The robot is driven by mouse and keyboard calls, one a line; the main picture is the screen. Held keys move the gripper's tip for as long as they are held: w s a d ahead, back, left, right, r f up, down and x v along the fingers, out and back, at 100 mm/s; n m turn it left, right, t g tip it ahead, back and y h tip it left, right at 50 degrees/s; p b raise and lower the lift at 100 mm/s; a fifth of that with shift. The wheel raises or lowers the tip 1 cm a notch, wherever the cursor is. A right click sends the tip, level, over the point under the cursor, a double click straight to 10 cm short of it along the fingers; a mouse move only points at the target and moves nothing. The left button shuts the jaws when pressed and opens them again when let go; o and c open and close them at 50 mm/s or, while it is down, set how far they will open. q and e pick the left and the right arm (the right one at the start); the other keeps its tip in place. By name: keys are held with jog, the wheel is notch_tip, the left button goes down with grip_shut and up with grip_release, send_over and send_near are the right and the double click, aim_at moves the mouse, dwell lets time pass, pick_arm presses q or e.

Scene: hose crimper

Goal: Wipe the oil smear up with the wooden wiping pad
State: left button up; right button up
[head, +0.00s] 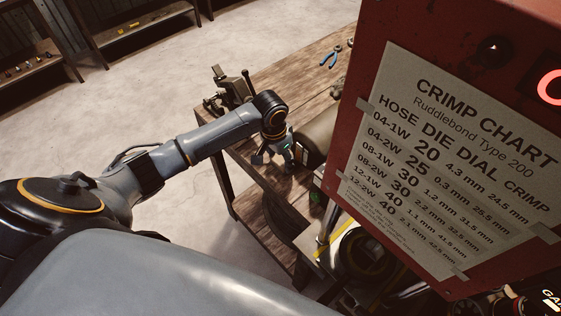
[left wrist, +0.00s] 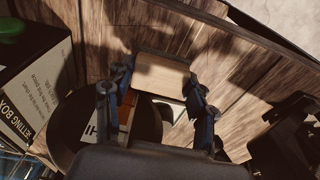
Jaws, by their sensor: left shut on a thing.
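My left gripper (head: 276,156) is low over the left part of the wooden bench (head: 290,80), beside a brown cylinder. In the left wrist view the left gripper (left wrist: 158,88) is shut on the pale wooden wiping pad (left wrist: 162,74), with one finger on each side of it. The pad is over the bench planks; I cannot tell whether it touches them. In the head view the pad is not clear. Dark patches show on the planks around it, but I cannot tell oil smear from shadow. My right gripper is in neither view.
A red crimper cabinet with a chart (head: 450,150) blocks the right of the head view. A vise (head: 232,88) stands at the bench's left edge, and blue pliers (head: 331,57) lie at the back. In the wrist view a labelled box (left wrist: 35,95) stands at left.

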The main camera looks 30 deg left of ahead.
pick_arm(q)
jog(key=shift+r, duration=2.95)
jog(key=shift+s+d+b, duration=0.1)
jog(key=shift+d+b, duration=0.15)
jog(key=shift+b, duration=0.15)
jog(key=s+d+n+b, duration=0.2)
jog(key=s+d+b, duration=0.1)
jog(key=s+b, duration=0.4)
jog(key=s+d+n+b, duration=0.1)
jog(key=s+d+b, duration=0.2)
jog(key=s+b, duration=0.3)
jog(key=shift+s+f+n+b, duration=0.3)
jog(key=shift+s+n+b, duration=0.05)
jog(key=shift+s+n, duration=0.1)
